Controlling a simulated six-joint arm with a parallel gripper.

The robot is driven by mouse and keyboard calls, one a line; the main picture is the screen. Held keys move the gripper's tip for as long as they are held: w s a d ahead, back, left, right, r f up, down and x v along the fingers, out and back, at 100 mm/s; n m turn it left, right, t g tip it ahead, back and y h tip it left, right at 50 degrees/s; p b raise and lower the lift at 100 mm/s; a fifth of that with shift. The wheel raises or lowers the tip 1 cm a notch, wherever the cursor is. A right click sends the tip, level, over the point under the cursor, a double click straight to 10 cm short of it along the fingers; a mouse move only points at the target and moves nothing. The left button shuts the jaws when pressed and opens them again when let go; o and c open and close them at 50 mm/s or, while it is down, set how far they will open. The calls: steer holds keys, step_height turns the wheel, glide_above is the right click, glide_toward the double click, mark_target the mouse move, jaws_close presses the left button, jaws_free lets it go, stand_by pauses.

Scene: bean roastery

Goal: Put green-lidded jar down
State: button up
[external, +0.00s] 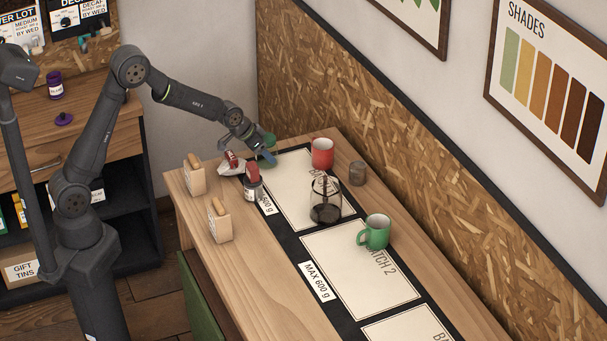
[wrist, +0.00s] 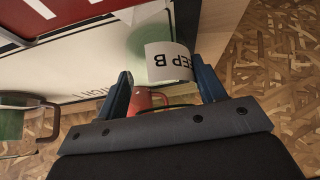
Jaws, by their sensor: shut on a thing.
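My gripper (external: 264,153) is at the far end of the wooden table and is shut on the green-lidded jar (external: 269,141). In the external view only some green of the jar shows past the fingers. In the wrist view, the blue fingers of my gripper (wrist: 165,84) stand on either side of the jar's white label (wrist: 168,62), which reads "EEP B" upside down. Much of the jar is hidden or cut off. I cannot tell whether its base touches the table.
A red mug (external: 322,152), a grey-brown cup (external: 357,173), a dark-filled glass vessel (external: 325,203) and a green mug (external: 375,231) stand nearby. A red-topped jar (external: 253,185) and two wooden blocks (external: 194,176) line the left side. The near batch panel (external: 365,285) is mostly clear.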

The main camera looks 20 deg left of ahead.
steer(key=shift+f, duration=0.15)
steer(key=o, duration=1.1)
steer(key=shift+c, duration=0.2)
steer(key=shift+s+a+r, duration=0.15)
steer(key=shift+r, duration=0.5)
steer(key=v, duration=1.1)
